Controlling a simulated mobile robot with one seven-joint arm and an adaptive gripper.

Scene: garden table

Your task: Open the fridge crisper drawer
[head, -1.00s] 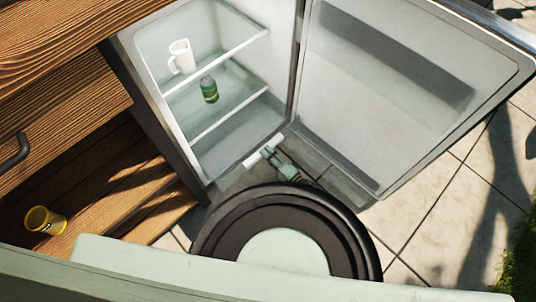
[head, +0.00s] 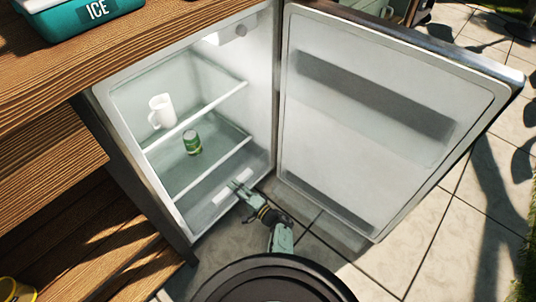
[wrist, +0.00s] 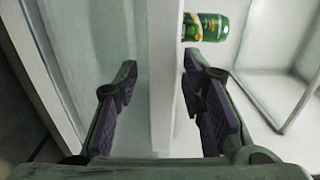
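The fridge (head: 268,90) stands open. Its crisper drawer (head: 205,212) is a pale translucent box under the lower shelf and looks shut. A short white handle (head: 219,196) is on its front. My gripper (head: 238,187) is at this handle, reaching in from below right. In the wrist view my gripper (wrist: 160,92) has its two dark fingers apart, one on each side of a white bar (wrist: 164,75). The right finger is close to the bar and a gap shows at the left. I cannot tell for certain whether this bar is the handle or a shelf edge, or whether a finger touches it.
The open fridge door (head: 370,130) stands to the right of my arm. A white mug (head: 162,111) and a green can (head: 192,143) stand inside on the shelves. A teal ice box (head: 80,18) is on the wooden counter. A yellow cup (head: 14,290) is at lower left.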

